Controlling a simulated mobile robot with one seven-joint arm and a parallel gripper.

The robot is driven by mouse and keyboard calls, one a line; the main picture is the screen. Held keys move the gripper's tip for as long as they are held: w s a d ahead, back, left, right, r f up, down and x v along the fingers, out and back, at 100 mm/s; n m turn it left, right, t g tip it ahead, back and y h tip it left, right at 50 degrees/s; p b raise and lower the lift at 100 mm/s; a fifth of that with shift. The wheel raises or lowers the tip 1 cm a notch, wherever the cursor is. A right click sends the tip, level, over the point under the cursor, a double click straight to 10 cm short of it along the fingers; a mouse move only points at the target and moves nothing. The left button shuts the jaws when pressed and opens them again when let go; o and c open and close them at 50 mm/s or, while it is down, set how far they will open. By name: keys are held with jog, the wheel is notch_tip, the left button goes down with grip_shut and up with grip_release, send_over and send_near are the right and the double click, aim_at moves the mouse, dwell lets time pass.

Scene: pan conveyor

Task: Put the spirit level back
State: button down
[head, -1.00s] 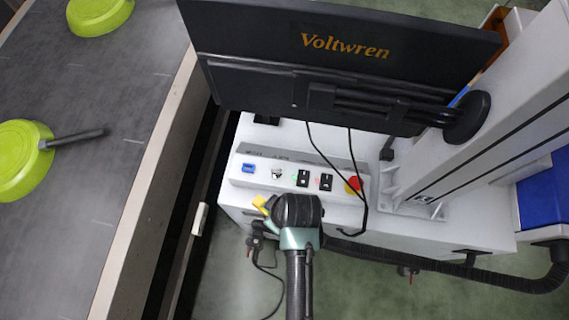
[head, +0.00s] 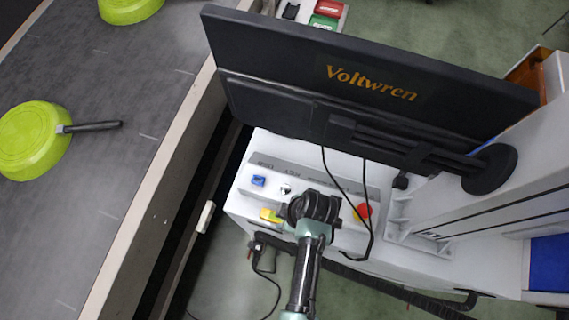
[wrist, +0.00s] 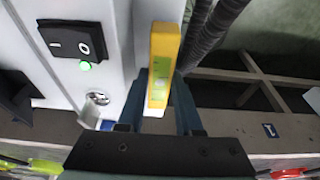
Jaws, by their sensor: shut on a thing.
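The yellow spirit level (wrist: 163,62) is between the two fingers of my gripper (wrist: 161,105) in the wrist view, with its long side pointing away from the wrist. My gripper is shut on it. In the head view a small yellow end of the spirit level (head: 269,215) shows to the left of my gripper (head: 284,218), by the front of the white control panel (head: 330,209). My wrist hides the rest. I cannot tell whether the level touches the panel.
The panel carries a blue switch (head: 258,181) and a red button (head: 362,211). A dark monitor marked Voltwren (head: 370,95) overhangs it, with cables hanging down. On the left a conveyor (head: 90,200) carries green pans (head: 32,140).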

jog(key=shift+f, duration=0.9)
jog(key=shift+f, duration=0.15)
jog(key=c, duration=0.9)
grip_release()
jog(key=shift+o, duration=0.2)
jog(key=w+v, duration=0.1)
jog(key=v, duration=1.1)
jog(key=shift+s, duration=0.45)
